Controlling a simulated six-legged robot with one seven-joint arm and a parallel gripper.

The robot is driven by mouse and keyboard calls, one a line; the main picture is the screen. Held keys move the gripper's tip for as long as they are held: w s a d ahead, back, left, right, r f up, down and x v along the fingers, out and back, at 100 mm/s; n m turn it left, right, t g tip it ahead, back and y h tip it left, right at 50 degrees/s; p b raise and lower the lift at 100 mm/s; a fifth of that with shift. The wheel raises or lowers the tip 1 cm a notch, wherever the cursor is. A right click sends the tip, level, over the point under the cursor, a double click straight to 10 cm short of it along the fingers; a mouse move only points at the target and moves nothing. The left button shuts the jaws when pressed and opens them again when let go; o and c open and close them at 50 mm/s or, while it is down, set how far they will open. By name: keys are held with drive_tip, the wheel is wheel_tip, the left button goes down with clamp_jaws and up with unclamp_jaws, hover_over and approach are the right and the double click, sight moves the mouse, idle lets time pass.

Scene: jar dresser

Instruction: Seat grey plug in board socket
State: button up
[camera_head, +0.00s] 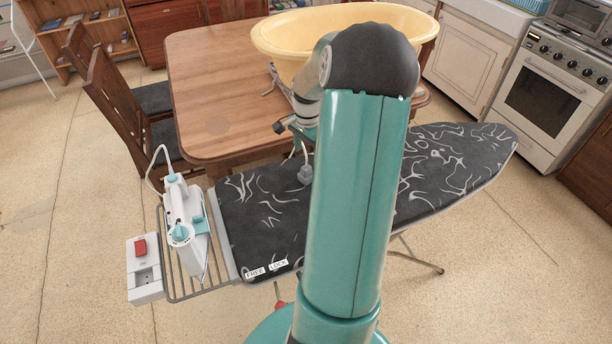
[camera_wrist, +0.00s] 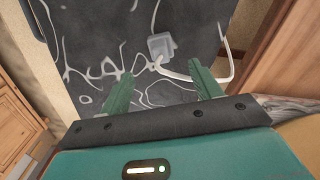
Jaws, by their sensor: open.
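The grey plug (camera_head: 305,174) lies on the dark patterned ironing board (camera_head: 262,205), left of my arm, with a pale cord rising from it. In the wrist view the plug (camera_wrist: 161,47) is beyond my gripper (camera_wrist: 160,85), roughly in line with the gap between its green fingers. The fingers are apart, with nothing between them. The board socket (camera_head: 146,277) is in a pale box with a red switch at the board's left end. My arm hides part of the board, and the gripper's fingers are not clear in the head view.
A white and teal iron (camera_head: 184,228) stands on the wire rack (camera_head: 205,282) beside the socket box. A wooden table (camera_head: 210,85) with a yellow basin (camera_head: 345,25) is behind the board. Wooden chairs (camera_head: 120,95) stand at left. A stove (camera_head: 548,95) is at right.

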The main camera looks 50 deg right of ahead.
sight(306, 167)
wheel_tip(306, 167, down, 9)
drive_tip(key=shift+w+a+r, duration=0.1)
drive_tip(key=shift+w, duration=0.05)
drive_tip(key=c, duration=1.1)
drive_tip(key=shift+r, duration=0.15)
drive_tip(key=shift+r, duration=0.5)
wheel_tip(306, 167, up, 2)
drive_tip(key=shift+r, duration=0.15)
drive_tip(key=s+a+r, duration=0.2)
drive_tip(key=a+r, duration=0.1)
drive_tip(key=a, duration=0.1)
drive_tip(key=s+a+r, duration=0.3)
drive_tip(key=a, duration=0.1)
drive_tip(key=s+a+r, duration=0.3)
drive_tip(key=shift+a+r, duration=0.25)
drive_tip(key=shift+a, duration=0.15)
